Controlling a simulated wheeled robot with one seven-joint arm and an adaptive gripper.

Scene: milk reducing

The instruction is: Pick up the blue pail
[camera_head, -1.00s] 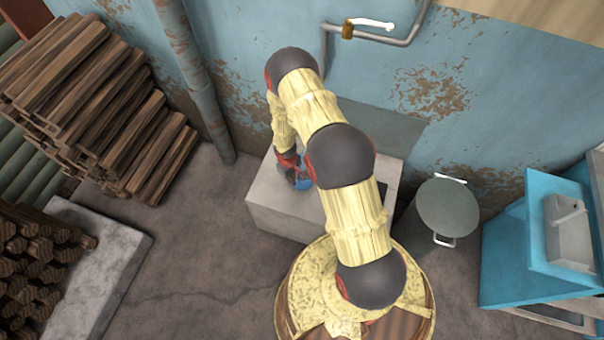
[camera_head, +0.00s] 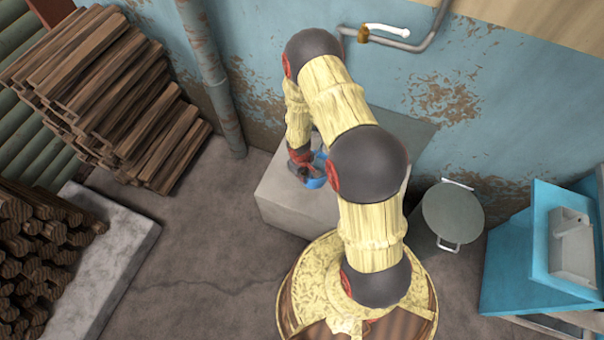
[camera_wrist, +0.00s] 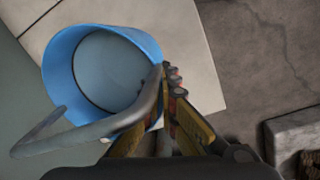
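The blue pail (camera_head: 317,182) stands on the pale block (camera_head: 285,211), partly hidden by my arm and gripper in the head view. In the wrist view the pail (camera_wrist: 60,62) is at the upper left, its open mouth showing a pale inside. Its grey handle (camera_wrist: 75,138) is swung over toward the camera, on the near side of the rim. My gripper (camera_wrist: 170,82) has its fingertips at the right edge of the rim, by the handle's end. The fingers come close together there. The handle and rim partly hide them, so whether they grip anything is unclear.
A lidded grey bin (camera_head: 450,215) stands right of the block, and a blue sink unit (camera_head: 525,255) is farther right. Stacked wood (camera_head: 120,100) is at the left. A pipe with a tap (camera_head: 385,35) runs along the wall behind. Floor left of the block is clear.

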